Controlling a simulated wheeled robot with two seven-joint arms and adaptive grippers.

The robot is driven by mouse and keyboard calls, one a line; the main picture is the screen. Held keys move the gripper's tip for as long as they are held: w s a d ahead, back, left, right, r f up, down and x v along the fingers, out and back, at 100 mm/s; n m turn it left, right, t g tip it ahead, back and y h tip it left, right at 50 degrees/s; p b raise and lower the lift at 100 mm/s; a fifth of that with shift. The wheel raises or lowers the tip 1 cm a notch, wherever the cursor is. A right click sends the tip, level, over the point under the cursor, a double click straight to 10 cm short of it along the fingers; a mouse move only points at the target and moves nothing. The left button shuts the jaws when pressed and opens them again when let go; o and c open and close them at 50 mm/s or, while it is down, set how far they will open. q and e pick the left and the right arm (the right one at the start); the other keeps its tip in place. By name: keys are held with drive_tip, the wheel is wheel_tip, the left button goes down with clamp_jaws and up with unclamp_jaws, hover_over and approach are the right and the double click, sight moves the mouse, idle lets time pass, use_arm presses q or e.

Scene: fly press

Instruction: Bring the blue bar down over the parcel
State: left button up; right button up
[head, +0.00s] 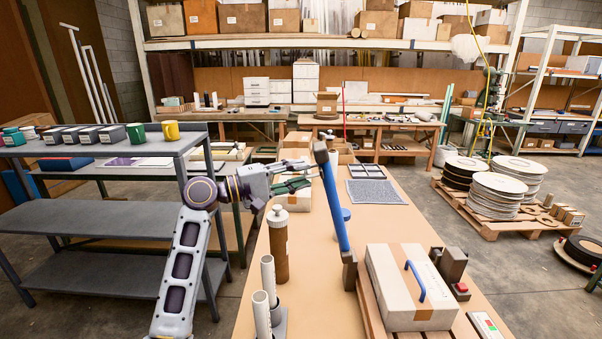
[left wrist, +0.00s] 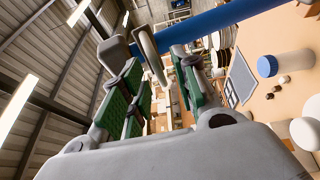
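The blue bar (head: 334,205) stands raised and tilted, its lower end at a dark bracket beside the parcel and a dark grey end piece (head: 320,152) at its top. The parcel (head: 388,284), a taped cardboard box with a blue handle on top, lies on a wooden pallet at the right of the table. My left gripper (head: 311,172) is beside the bar's upper part. In the left wrist view its green-padded fingers (left wrist: 160,80) are apart, with the blue bar (left wrist: 235,25) crossing just beyond them; contact is unclear. My right gripper is not in view.
A brown cylinder with a pale cap (head: 279,245) and white tubes (head: 262,310) stand left of the bar on the table. A dark block with a red button (head: 455,268) is right of the parcel. A grey mat (head: 367,193) lies behind. A grey shelf cart (head: 90,220) stands left.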

use_arm(q)
drive_tip(key=shift+w+d, duration=0.2)
drive_tip(key=shift+d, duration=0.35)
drive_tip(key=shift+c, duration=0.2)
clamp_jaws()
